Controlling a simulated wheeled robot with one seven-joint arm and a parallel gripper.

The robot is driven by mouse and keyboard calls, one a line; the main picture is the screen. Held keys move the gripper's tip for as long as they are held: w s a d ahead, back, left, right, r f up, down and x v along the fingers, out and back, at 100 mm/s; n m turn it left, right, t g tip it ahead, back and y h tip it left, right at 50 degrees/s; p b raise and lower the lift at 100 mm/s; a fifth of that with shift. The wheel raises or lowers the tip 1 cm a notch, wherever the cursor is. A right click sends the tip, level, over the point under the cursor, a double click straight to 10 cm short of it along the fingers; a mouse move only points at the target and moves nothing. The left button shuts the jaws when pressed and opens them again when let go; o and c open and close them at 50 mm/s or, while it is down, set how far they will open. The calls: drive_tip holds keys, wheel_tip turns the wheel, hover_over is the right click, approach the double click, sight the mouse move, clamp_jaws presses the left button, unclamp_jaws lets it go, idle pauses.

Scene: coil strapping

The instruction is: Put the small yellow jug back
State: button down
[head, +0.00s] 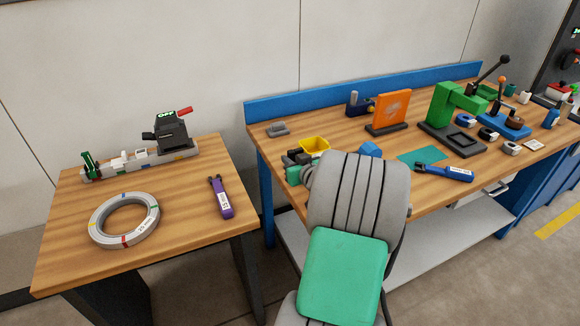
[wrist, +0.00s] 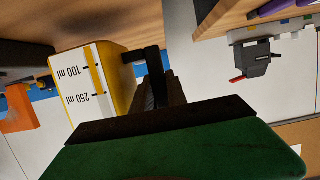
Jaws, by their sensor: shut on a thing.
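The small yellow jug (head: 315,144) is by the near left corner of the blue-backed bench, its open top facing up in the head view. In the wrist view the jug (wrist: 108,70) fills the left, its white scale reading 100 ml and 250 ml upside down, because that picture is turned over. My gripper (wrist: 160,88) is shut on the jug's dark handle. In the head view my gripper (head: 299,157) is just left of the jug and partly hidden by my arm. I cannot tell whether the jug touches the bench.
A small grey holder (head: 278,130) lies on the bench behind and left of the jug. The left table holds a ring coil (head: 124,219) and a purple tool (head: 221,198).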

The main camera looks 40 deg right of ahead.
drive_tip(key=f, duration=0.2)
drive_tip(key=shift+w+f, duration=0.3)
drive_tip(key=shift+f, duration=0.35)
drive_tip(key=c, duration=1.7)
unclamp_jaws()
drive_tip(key=shift+s+a+f, duration=0.1)
drive_tip(key=shift+c, duration=0.2)
drive_tip(key=o, duration=0.4)
drive_tip(key=shift+p, duration=0.4)
